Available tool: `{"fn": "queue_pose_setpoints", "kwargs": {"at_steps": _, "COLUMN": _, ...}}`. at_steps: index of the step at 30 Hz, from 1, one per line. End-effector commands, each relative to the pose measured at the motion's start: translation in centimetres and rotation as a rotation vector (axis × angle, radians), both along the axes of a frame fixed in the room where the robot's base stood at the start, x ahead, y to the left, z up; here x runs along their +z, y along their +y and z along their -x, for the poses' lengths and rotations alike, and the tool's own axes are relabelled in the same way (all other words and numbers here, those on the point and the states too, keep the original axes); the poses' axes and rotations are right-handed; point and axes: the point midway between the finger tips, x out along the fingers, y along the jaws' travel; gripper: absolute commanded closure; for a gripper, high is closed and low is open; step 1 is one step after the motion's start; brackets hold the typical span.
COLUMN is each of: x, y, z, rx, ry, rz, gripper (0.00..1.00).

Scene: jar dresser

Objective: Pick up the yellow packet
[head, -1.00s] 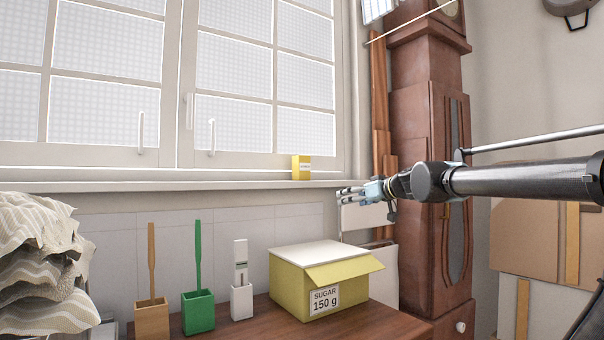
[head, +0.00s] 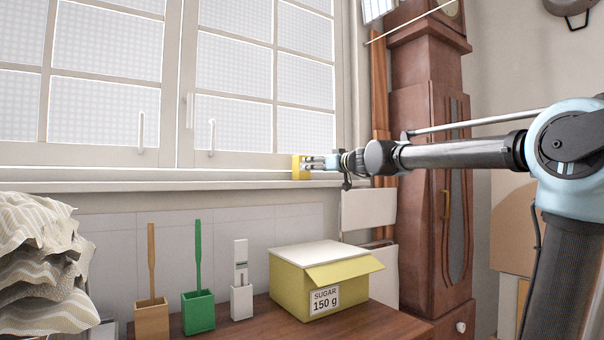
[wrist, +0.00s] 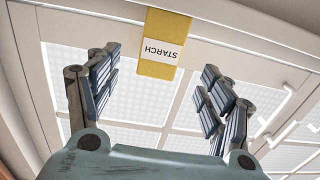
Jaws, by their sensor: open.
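The yellow packet (head: 297,167) stands upright on the window sill, near the right end of the window. In the wrist view the yellow packet (wrist: 166,30) shows at the top centre, upside down, with a white label reading STARCH. My gripper (head: 314,163) is at the packet's right side in the head view and covers part of it. In the wrist view my gripper (wrist: 158,80) is open, its fingers spread wide, with the packet ahead between their lines. The packet's lower part lies a little beyond the fingertips.
The window sill (head: 150,186) is otherwise clear. Below it, a yellow sugar box (head: 290,288), a white holder (head: 242,300), a green holder (head: 198,312) and a wooden holder (head: 152,318) stand on the dresser. A tall clock (head: 425,130) stands at the right.

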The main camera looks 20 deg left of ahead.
Motion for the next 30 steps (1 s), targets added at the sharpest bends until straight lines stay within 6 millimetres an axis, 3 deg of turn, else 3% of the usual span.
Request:
{"fn": "queue_pose_setpoints", "kwargs": {"at_steps": 9, "x": 0.0, "y": 3.3, "z": -2.6, "rx": 0.001, "ry": 0.000, "rz": 0.000, "gripper": 0.27}}
{"fn": "queue_pose_setpoints", "kwargs": {"at_steps": 20, "x": -0.1, "y": 4.8, "z": -3.9, "rx": 0.000, "ry": 0.000, "rz": 0.000, "gripper": 0.27}}
{"fn": "queue_pose_setpoints", "kwargs": {"at_steps": 30, "x": -0.2, "y": 7.7, "z": -6.2, "rx": 0.001, "ry": 0.000, "rz": 0.000, "gripper": 0.27}}
